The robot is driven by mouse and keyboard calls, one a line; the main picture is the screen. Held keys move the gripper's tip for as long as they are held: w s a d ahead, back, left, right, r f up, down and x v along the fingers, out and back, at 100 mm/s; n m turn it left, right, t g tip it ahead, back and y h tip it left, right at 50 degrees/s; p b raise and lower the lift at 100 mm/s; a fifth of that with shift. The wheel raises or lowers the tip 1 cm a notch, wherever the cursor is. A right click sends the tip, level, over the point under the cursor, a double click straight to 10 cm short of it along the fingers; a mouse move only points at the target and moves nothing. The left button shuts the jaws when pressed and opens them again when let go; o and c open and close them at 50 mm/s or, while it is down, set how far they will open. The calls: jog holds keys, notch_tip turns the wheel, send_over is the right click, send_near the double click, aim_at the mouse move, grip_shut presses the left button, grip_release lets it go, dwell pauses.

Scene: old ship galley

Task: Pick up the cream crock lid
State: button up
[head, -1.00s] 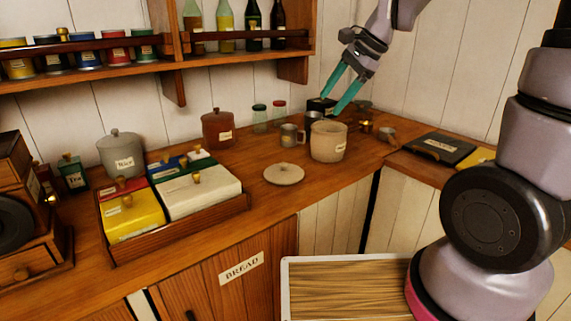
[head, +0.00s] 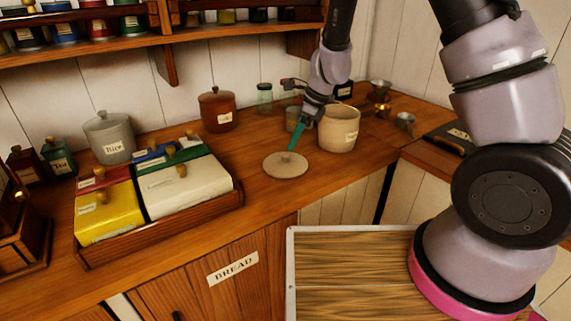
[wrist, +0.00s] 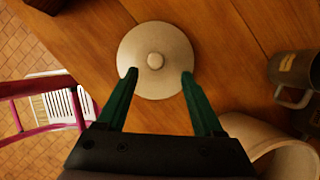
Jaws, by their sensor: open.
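The cream crock lid (head: 286,166) lies flat on the wooden counter, a round disc with a small knob in its middle. In the wrist view the lid (wrist: 156,84) is ahead of the fingertips, its knob centred between their lines. My gripper (head: 294,143) is above the lid, pointing down; in the wrist view my gripper (wrist: 159,76) is open and empty, with green fingers over the lid's near part. Whether the fingertips touch the lid I cannot tell. The open cream crock (head: 339,132) stands just right of the lid; it also shows in the wrist view (wrist: 240,126).
A metal mug (wrist: 296,75) stands near the crock. A wooden tray (head: 160,229) with yellow, white and other coloured boxes is left of the lid. A grey rice jar (head: 108,140) and a brown jar (head: 216,110) stand behind. The counter in front of the lid is clear.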

aim_at(286, 153)
jog(key=shift+s+x, duration=0.15)
jog(key=shift+x, duration=1.2)
jog(key=shift+s+x, duration=0.15)
jog(key=shift+x, duration=1.2)
jog(key=shift+a+r, duration=0.1)
jog(key=shift+a, duration=0.05)
grip_shut()
